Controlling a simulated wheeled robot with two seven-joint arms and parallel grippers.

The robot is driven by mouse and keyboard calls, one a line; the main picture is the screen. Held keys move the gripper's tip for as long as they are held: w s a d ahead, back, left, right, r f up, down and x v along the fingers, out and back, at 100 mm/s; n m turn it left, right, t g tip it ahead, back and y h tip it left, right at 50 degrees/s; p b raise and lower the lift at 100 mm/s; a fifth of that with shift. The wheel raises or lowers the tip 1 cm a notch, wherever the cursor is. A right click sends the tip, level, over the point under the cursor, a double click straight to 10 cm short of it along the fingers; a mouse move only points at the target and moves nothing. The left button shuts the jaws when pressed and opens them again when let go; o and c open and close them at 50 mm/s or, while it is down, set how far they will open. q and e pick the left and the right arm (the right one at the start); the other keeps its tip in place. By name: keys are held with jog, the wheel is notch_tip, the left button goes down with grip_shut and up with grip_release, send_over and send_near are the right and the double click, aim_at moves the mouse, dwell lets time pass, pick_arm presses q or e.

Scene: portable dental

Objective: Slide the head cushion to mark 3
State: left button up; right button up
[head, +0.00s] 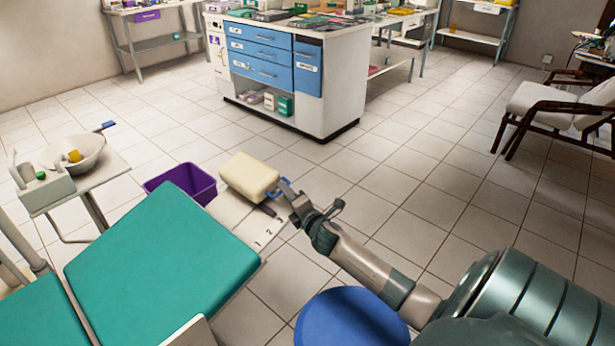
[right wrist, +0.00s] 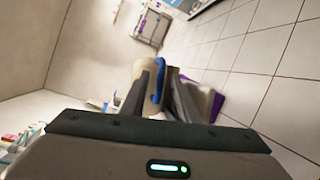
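The head cushion (head: 249,177) is a cream block at the top of the teal dental chair (head: 160,266), with a blue handle (head: 285,187) on its right side. It sits on a pale rail plate (head: 232,212) printed with the numbers 1, 2 and 3. My right gripper (head: 279,192) is at the handle. In the right wrist view the blue handle (right wrist: 157,84) lies between my two fingers, with the cream cushion (right wrist: 136,72) beyond. Whether the fingers press on it is not clear. My left gripper is out of view.
A purple bin (head: 184,182) stands behind the chair. A basin (head: 75,155) is at the left. A blue round stool (head: 350,320) stands below my right arm. A blue-drawer cabinet (head: 272,62) is farther back.

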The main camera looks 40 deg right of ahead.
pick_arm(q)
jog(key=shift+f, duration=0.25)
pick_arm(e)
jog(key=v, duration=1.6)
jog(key=shift+s, duration=0.2)
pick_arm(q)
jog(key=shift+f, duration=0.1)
